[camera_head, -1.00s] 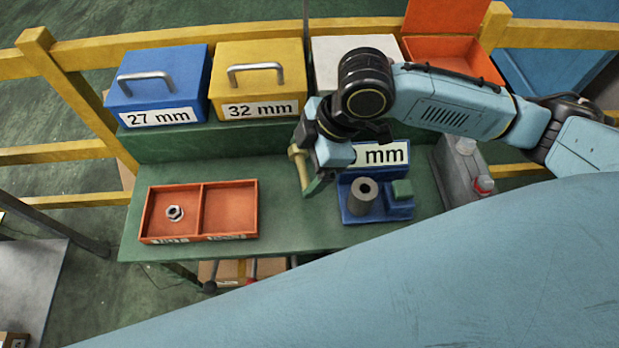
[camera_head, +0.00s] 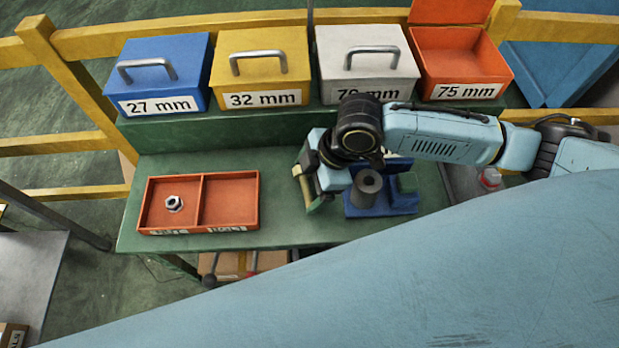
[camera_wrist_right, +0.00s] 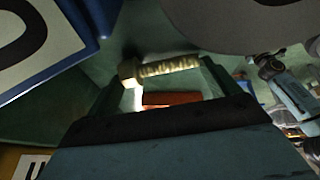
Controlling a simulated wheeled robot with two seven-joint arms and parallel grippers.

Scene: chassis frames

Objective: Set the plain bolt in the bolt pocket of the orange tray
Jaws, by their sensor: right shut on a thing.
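My right gripper (camera_head: 314,200) is shut on the pale yellowish plain bolt (camera_wrist_right: 170,68), which lies across the fingertips in the right wrist view with its head at the left. In the head view the bolt is mostly hidden by the gripper. The orange tray (camera_head: 201,205) lies on the green bench, left of and apart from the gripper. A silver nut (camera_head: 174,204) sits in its left pocket. The right pocket, the bolt pocket (camera_head: 228,200), is empty, and its front label (camera_head: 227,229) seems to read BOLT. My left gripper is not in view.
A blue fixture (camera_head: 380,205) with a grey cylinder (camera_head: 368,186) stands just right of the gripper. Labelled boxes, blue (camera_head: 160,75), yellow (camera_head: 262,65), white (camera_head: 365,60) and open orange (camera_head: 460,60), line the raised back shelf. The bench between tray and gripper is clear.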

